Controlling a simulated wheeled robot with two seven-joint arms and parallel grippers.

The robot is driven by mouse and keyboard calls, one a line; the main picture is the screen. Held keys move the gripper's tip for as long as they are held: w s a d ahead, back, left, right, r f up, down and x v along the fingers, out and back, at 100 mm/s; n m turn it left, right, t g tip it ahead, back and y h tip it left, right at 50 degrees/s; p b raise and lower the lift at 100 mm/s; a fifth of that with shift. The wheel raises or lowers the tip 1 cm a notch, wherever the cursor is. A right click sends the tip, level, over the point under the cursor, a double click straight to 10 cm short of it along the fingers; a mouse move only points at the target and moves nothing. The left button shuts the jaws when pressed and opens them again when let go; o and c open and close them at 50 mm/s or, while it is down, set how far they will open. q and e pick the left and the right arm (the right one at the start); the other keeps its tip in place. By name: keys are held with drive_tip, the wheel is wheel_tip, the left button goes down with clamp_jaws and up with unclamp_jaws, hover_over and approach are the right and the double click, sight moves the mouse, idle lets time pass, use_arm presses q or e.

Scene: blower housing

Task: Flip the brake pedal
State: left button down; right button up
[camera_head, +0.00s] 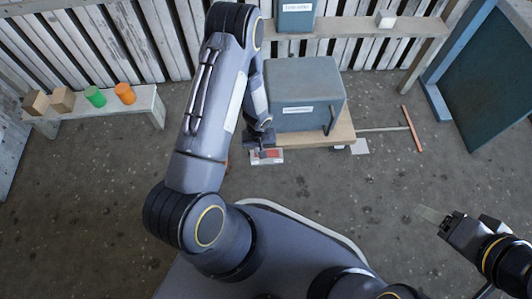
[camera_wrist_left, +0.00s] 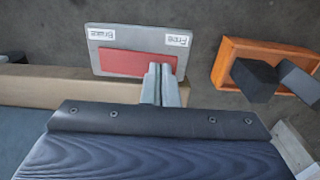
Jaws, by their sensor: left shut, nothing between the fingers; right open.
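The brake pedal is a red pad (camera_wrist_left: 130,63) on a grey plate with two white labels, one reading "Free" and the other apparently "Brake". In the head view the red pad (camera_head: 272,154) shows small at the front left of the blower housing (camera_head: 305,93). My left gripper (camera_wrist_left: 160,72) is shut and empty. Its fingertips overlap the pad's right end, on the "Free" side; I cannot tell whether they touch it. In the head view the left gripper (camera_head: 264,148) is just above the plate. My right gripper (camera_head: 432,214) is open and empty, over bare floor at right.
The housing sits on a wooden base (camera_head: 344,130). An orange tray (camera_wrist_left: 229,62) with dark blocks lies right of the plate in the wrist view. A white bench (camera_head: 148,108) with wooden blocks and green and orange cylinders stands at left. Floor at right is mostly clear.

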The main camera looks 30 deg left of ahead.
use_arm(q)
drive_tip(key=shift+f, duration=0.35)
drive_tip(key=shift+r, duration=0.1)
drive_tip(key=shift+r+p, duration=2.2)
drive_tip(key=shift+r, duration=1.25)
